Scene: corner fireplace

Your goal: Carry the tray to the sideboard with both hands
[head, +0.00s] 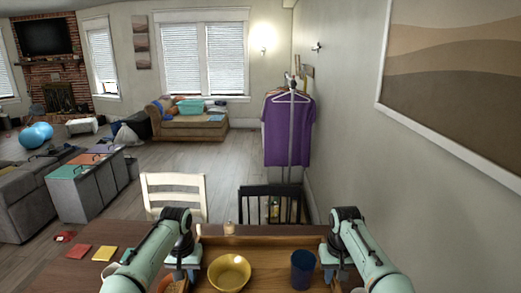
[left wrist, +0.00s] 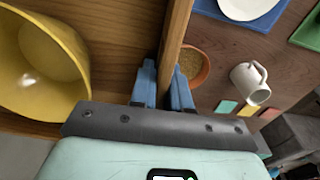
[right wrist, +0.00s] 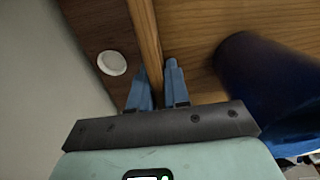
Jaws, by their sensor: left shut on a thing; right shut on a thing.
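The wooden tray (head: 271,241) is at the near edge of the head view, over the dark table. A yellow bowl (head: 229,271) and a dark blue cup (head: 303,270) stand in it. My left gripper (head: 187,272) is shut on the tray's left wall; the wall (left wrist: 177,32) runs between its fingers in the left wrist view. My right gripper (head: 335,271) is shut on the right wall (right wrist: 145,35), seen between its fingers in the right wrist view. Whether the tray touches the table is unclear. I cannot identify a sideboard for certain.
The table (head: 60,270) holds red and yellow squares, a terracotta bowl (left wrist: 196,66) and a white mug (left wrist: 249,80). A white chair (head: 174,193) and black chair (head: 271,200) stand beyond. A grey unit with coloured tops (head: 88,190) is left. The wall is close on the right.

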